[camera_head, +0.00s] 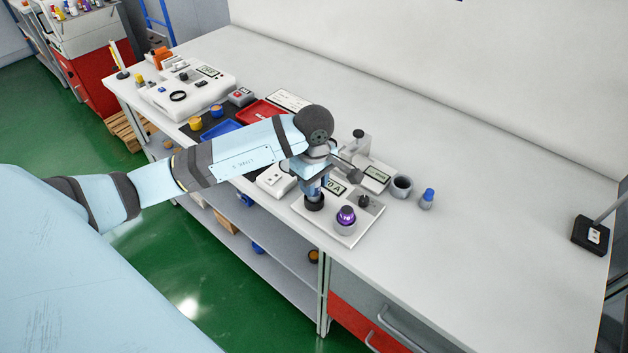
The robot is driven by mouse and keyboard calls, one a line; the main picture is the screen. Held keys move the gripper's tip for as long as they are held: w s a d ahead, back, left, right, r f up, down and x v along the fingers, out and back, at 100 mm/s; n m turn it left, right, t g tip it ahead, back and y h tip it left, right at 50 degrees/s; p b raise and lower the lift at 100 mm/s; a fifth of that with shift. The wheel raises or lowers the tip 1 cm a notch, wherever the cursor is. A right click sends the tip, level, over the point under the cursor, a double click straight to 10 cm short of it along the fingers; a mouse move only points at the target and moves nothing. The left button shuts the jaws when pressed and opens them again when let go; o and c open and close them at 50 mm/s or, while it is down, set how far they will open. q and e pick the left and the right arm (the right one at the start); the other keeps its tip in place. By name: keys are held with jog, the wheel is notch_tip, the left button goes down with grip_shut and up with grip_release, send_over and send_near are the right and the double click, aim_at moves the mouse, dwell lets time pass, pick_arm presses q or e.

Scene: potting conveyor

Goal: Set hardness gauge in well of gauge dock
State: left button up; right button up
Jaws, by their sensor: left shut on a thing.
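My left gripper (314,189) points down over the near left part of a flat white dock (346,234) near the bench's front edge. It is shut on what looks like the hardness gauge, a small dark round piece (314,204) just under the fingers. The fingers and wrist hide most of it, and I cannot tell whether it sits in a well or is just above it. A purple-topped piece (346,215) stands in a light cup on the dock, with a small dark knob (364,200) behind it. My right gripper is out of view.
A white device with a display (377,174), a dark-mouthed cup (401,187) and a blue-capped bottle (427,199) stand close behind and right of the dock. Blue and red trays (261,112) lie to the left. The bench's right part is mostly clear.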

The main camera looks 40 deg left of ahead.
pick_arm(q)
jog(key=shift+f+b, duration=0.2)
jog(key=shift+b, duration=0.1)
jog(key=o, duration=1)
jog(key=shift+r, duration=0.1)
jog(key=shift+r, duration=0.15)
jog(key=shift+r+p, duration=0.25)
jog(key=shift+p, duration=0.1)
notch_tip(320, 180, up, 10)
jog(key=shift+r+b, duration=0.25)
jog(key=shift+b, duration=0.2)
jog(key=shift+r, duration=0.55)
